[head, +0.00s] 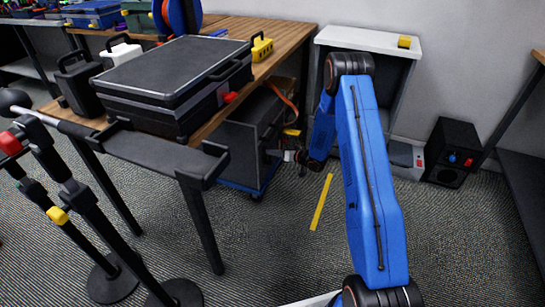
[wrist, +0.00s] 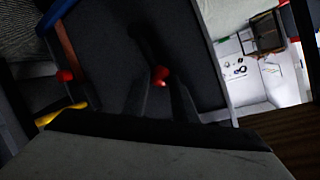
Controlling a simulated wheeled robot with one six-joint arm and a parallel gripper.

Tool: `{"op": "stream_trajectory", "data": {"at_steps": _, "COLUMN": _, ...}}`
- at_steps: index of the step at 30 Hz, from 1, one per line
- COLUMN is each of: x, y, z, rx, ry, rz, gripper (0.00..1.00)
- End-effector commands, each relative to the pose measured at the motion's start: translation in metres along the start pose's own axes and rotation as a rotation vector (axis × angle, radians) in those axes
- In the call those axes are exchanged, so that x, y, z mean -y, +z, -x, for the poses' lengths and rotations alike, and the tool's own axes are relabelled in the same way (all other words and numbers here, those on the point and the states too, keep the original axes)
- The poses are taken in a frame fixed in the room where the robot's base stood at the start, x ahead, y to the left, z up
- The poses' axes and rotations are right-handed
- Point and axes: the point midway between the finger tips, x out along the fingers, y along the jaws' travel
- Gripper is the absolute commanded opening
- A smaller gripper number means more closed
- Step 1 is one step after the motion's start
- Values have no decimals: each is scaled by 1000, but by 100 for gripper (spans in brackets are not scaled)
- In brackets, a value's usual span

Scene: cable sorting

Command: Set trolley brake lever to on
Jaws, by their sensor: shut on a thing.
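The trolley (head: 248,145) is a dark grey box on a blue base with small castors, under the wooden table in the head view. Its dark side panel (wrist: 110,50) fills much of the wrist view. The brake lever (wrist: 160,76) shows as a dark bar with a red end, between my fingertips. My gripper (wrist: 160,92) is shut on the lever at its red end. In the head view my gripper (head: 284,155) reaches left to the trolley's right end; the lever cannot be made out there. The on and off marks are not readable.
A black case (head: 175,75) lies on the wooden table (head: 280,40) above the trolley. Black post stands are at front left. A grey cabinet (head: 385,40) and a black box (head: 452,150) stand by the wall. A yellow strip (head: 321,202) marks open carpet.

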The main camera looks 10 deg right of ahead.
Motion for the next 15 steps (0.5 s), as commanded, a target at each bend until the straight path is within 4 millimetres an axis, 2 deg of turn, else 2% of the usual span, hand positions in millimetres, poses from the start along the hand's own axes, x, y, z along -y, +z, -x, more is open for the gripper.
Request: {"op": "stream_trajectory", "data": {"at_steps": 15, "x": -9, "y": -6, "z": -3, "rx": 49, "ry": -18, "rz": -120, "gripper": 0}}
